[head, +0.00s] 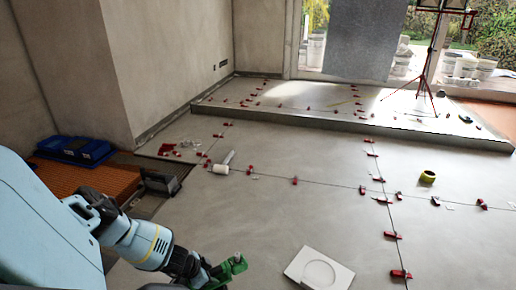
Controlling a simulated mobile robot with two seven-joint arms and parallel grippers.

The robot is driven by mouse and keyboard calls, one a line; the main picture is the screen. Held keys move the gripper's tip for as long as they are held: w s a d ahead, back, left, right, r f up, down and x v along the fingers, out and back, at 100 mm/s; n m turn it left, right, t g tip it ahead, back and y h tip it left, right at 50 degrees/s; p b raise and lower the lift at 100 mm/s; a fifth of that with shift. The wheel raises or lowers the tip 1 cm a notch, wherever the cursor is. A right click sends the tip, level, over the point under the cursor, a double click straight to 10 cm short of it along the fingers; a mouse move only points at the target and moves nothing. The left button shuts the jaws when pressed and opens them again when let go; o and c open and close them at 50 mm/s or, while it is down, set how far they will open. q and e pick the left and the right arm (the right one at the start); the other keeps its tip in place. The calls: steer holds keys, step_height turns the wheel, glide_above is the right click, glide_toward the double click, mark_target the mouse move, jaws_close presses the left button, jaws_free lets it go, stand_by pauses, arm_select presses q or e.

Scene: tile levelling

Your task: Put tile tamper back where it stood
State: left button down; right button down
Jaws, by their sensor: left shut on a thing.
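My left gripper (212,272) is low in the head view, near the bottom edge, at the end of my light blue arm. It is shut on a green thing (234,266), which looks like the tile tamper. Only a small green part shows; the rest is hidden by the gripper or cut off by the bottom edge. A white square plate (291,271) with a round recess or ring lies on the floor to the right of the gripper, apart from it. My right gripper is not in view.
A white-headed mallet (219,169) lies on the grey tiled floor. Red levelling clips (401,274) line the joints. A yellow-black roll (427,177), a blue crate (75,149) and a dark open box (160,182) stand around. A raised step (350,126) and red tripod (428,75) are behind. The middle floor is mostly clear.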

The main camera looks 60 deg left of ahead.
arm_select(q)
steer(key=w+d+f+b, duration=0.1)
steer(key=w+d+b, duration=0.3)
steer(key=w+d, duration=0.4)
steer(key=shift+w+d+f, duration=0.15)
steer(key=shift+w+d, duration=0.2)
steer(key=shift+w, duration=1.6)
steer(key=f+b, duration=0.2)
steer(key=w+f+b, duration=0.1)
steer(key=shift+d+f, duration=0.3)
steer(key=shift+d, duration=0.1)
steer(key=shift+f, duration=0.1)
steer(key=c, duration=1.3)
jaws_free()
steer(key=shift+s, duration=0.1)
steer(key=shift+o, duration=0.2)
